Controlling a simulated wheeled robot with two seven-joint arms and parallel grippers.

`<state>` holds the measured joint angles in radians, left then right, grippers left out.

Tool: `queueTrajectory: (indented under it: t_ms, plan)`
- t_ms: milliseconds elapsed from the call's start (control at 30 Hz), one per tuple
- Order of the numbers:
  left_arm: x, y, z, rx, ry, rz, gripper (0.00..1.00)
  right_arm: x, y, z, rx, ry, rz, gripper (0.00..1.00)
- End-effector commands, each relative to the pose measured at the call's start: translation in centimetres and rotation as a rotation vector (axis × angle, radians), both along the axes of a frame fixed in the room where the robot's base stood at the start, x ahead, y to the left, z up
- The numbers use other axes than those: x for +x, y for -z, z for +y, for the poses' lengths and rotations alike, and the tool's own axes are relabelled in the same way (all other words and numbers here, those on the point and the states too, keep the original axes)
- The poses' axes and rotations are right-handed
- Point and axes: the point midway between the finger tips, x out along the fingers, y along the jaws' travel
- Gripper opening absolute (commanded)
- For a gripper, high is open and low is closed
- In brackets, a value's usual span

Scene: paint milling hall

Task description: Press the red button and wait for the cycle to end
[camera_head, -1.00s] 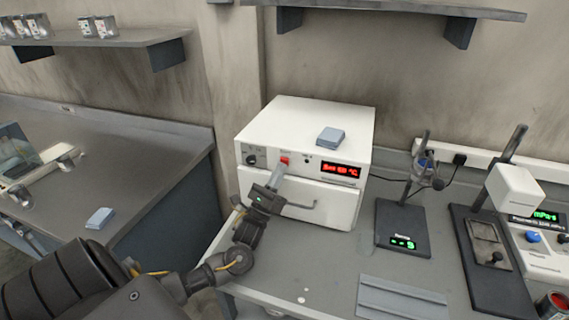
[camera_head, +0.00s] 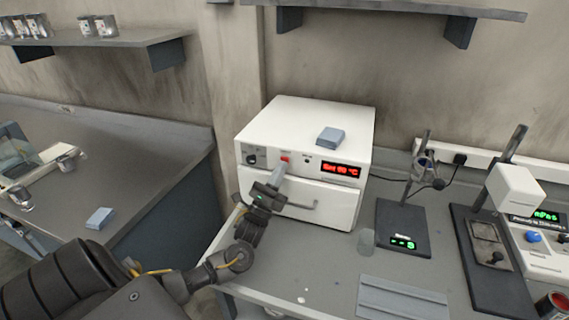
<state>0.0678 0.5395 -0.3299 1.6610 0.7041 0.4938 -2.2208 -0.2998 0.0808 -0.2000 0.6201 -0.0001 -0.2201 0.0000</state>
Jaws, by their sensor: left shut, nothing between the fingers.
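The red button (camera_head: 285,159) is on the front panel of a white box-shaped oven (camera_head: 262,124). A black knob is to its left and a red lit display (camera_head: 341,170) to its right; the display's small text is hard to read. My left gripper (camera_head: 278,172) is shut and empty, its tips just below the red button and seemingly a little apart from it. It covers part of the oven's drawer-like door (camera_head: 335,203), which is closed. My right gripper is not in view.
A grey-blue stack (camera_head: 330,136) lies on the oven. Shelves hang above.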

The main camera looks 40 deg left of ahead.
Motion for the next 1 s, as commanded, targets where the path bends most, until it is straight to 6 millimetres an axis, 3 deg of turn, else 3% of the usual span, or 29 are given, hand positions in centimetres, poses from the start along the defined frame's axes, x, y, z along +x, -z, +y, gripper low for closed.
queueTrajectory:
  t_ms: [500,1000]
  plan:
    - [0.1,0.0,0.1,-0.001,-0.001,0.0,0.0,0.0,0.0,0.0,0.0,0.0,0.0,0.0]
    - [-1.5,0.1,-0.5,0.0,0.0,0.001,0.0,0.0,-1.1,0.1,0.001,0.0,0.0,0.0]
